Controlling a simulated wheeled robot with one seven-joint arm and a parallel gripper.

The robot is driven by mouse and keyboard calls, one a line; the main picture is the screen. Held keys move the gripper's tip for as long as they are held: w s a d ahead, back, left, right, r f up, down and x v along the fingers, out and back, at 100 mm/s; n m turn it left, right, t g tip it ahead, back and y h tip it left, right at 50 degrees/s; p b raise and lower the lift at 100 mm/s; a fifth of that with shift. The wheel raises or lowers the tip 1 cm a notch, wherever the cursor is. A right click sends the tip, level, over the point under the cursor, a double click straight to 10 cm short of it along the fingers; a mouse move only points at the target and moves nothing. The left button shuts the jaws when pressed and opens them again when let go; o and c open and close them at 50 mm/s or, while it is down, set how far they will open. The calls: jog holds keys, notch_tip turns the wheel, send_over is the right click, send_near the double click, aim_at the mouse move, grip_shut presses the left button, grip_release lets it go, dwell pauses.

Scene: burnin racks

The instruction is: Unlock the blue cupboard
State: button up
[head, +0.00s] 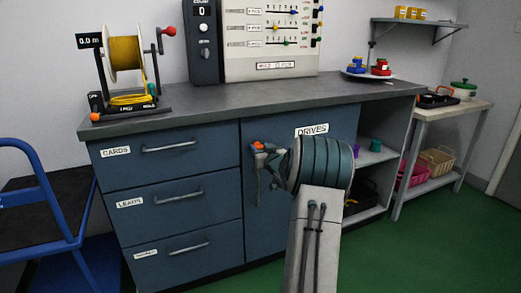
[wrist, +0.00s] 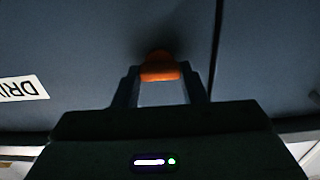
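The blue cupboard door (head: 310,170) carries a white DRIVES label (head: 311,130) and stands closed to the right of the drawers. The label also shows at the left of the wrist view (wrist: 20,88). My gripper (head: 262,150) is at the door's upper left edge. In the wrist view my gripper (wrist: 160,72) has its two fingers against the sides of a small orange key-like piece (wrist: 160,67) at the door face. The lock behind the orange piece is hidden in shadow. My arm covers part of the door in the head view.
Blue drawers (head: 178,165) with bar handles stand left of the door. An open shelf unit (head: 374,157) is to its right. A cable reel (head: 124,52) and a control panel (head: 272,45) stand on the worktop (head: 270,97). A blue frame (head: 45,200) stands far left. Green floor (head: 440,245) is clear at right.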

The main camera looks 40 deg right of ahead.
jog(key=shift+r+p, duration=0.15)
jog(key=shift+p, duration=0.35)
jog(key=shift+c, duration=0.4)
jog(key=shift+m+p, duration=0.35)
jog(key=shift+m, duration=0.15)
jog(key=m+p, duration=0.3)
jog(key=shift+d+r, duration=0.1)
jog(key=m+p, duration=0.4)
jog(key=shift+s+m, duration=0.1)
jog(key=shift+m, duration=0.3)
jog(key=m+p, duration=0.2)
jog(key=m, duration=0.1)
jog(key=m+p, duration=0.1)
jog(key=m, duration=0.1)
jog(key=shift+d+f+p, duration=0.15)
jog(key=shift+f+p, duration=0.1)
jog(key=shift+p, duration=0.15)
jog(key=shift+f+m+p, duration=0.15)
jog(key=shift+m+p, duration=0.65)
jog(key=shift+m, duration=1.2)
jog(key=o, duration=1)
